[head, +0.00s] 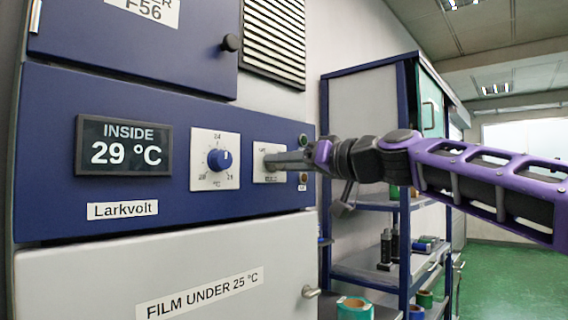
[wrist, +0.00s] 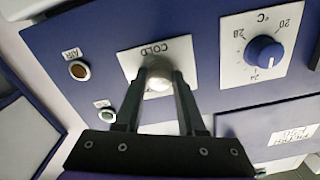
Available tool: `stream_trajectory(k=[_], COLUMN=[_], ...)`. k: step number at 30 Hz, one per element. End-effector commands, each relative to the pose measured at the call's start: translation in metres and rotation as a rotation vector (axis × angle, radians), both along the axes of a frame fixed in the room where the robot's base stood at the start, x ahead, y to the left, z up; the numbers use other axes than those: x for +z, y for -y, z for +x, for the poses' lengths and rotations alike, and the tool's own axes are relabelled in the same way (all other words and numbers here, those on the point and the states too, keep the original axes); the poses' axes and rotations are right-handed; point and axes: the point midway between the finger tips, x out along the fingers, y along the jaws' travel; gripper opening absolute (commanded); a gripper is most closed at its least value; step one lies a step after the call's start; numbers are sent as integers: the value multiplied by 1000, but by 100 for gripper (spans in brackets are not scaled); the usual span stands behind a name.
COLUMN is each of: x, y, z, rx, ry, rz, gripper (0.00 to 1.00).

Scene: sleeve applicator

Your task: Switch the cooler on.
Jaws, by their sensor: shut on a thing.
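The cooler's blue control panel (head: 60,215) carries a white switch plate marked COLD (wrist: 128,62), which in the head view (head: 268,149) is partly covered by my gripper. My gripper (head: 270,161) reaches in from the right. In the wrist view its two dark fingers (wrist: 160,75) are closed around a pale rounded switch (wrist: 159,82) on that plate. The switch's exact position is hidden by the fingers. The display (head: 125,146) reads INSIDE 29 °C. A blue temperature knob (head: 219,160) sits left of the switch plate, and also shows in the wrist view (wrist: 265,52).
Two small round fittings sit at the panel's right end, an upper one (head: 304,140) and a lower amber one (head: 303,177). A door handle (head: 311,292) sticks out below. A blue shelf rack (head: 405,200) with spools stands right of the cooler. Green floor lies open beyond.

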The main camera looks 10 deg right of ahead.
Motion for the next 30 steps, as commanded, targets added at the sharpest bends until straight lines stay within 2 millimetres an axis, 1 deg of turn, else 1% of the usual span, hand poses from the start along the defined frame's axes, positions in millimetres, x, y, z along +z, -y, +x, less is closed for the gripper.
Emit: stream_trajectory(k=[5, 11, 17, 30], x=[0, 0, 0, 1], y=[0, 0, 0, 0], z=[0, 0, 0, 0], rx=[0, -1, -1, -2], ry=[-12, -63, -154, -400], rz=[16, 84, 210, 548], gripper=[0, 0, 0, 0])
